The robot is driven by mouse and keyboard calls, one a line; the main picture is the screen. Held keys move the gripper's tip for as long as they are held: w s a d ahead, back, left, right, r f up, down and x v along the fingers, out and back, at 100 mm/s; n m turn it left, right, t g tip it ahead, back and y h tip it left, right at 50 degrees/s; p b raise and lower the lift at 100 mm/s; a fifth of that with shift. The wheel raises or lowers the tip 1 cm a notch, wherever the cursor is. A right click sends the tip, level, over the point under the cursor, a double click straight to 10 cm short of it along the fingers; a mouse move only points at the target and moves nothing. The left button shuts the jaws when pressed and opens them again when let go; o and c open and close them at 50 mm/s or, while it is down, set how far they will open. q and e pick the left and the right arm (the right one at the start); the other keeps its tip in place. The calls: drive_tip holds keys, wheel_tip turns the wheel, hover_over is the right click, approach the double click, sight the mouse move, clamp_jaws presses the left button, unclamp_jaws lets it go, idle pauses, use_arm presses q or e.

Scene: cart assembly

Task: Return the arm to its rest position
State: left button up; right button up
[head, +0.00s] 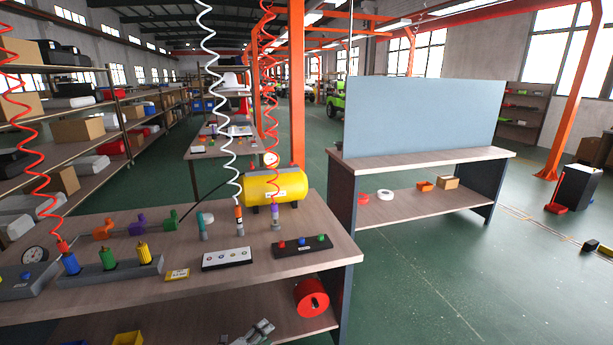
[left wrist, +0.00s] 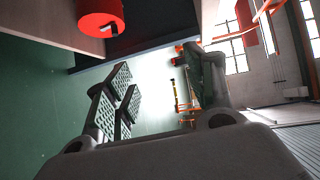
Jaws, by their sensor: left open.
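My left gripper (head: 258,333) shows only as a small grey piece at the bottom edge of the head view, in front of the workbench's lower shelf. In the left wrist view my left gripper (left wrist: 163,95) has its two fingers spread wide apart, with nothing between them. The rest of my left arm is out of the head view. My right gripper is in neither view.
The workbench (head: 320,258) carries a yellow tank (head: 273,187), a white panel (head: 227,258) and several coloured parts. A red cylinder (head: 311,298) is below its top; it also shows in the left wrist view (left wrist: 100,14).

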use_arm(q)
drive_tip(key=s+a+f+n+g+y, duration=0.2)
drive_tip(key=s+a+f+n+y, duration=0.35)
drive_tip(key=s+f, duration=0.65)
drive_tip(key=s+a+f+n+g+y, duration=0.25)
drive_tip(key=s+a+f+n, duration=0.6)
drive_tip(key=f, duration=0.65)
drive_tip(key=s+f+n+g, duration=0.2)
drive_tip(key=s+f+n, duration=0.1)
drive_tip(key=s, duration=0.8)
drive_tip(key=s+a+f+n+g+y, duration=0.1)
drive_tip(key=s+f, duration=0.4)
drive_tip(key=s, duration=0.7)
drive_tip(key=s+a+f+n+g+y, duration=0.1)
drive_tip(key=s+f+n+g, duration=0.2)
drive_tip(key=s, duration=0.9)
drive_tip(key=shift+s+f+n+g, duration=0.3)
drive_tip(key=shift+f+n, duration=0.35)
drive_tip(key=shift+n, duration=0.55)
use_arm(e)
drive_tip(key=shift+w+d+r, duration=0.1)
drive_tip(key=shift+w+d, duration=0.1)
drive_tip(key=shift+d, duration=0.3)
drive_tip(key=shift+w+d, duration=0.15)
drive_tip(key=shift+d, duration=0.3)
use_arm(q)
drive_tip(key=shift+a, duration=0.1)
drive_tip(key=shift+a, duration=0.1)
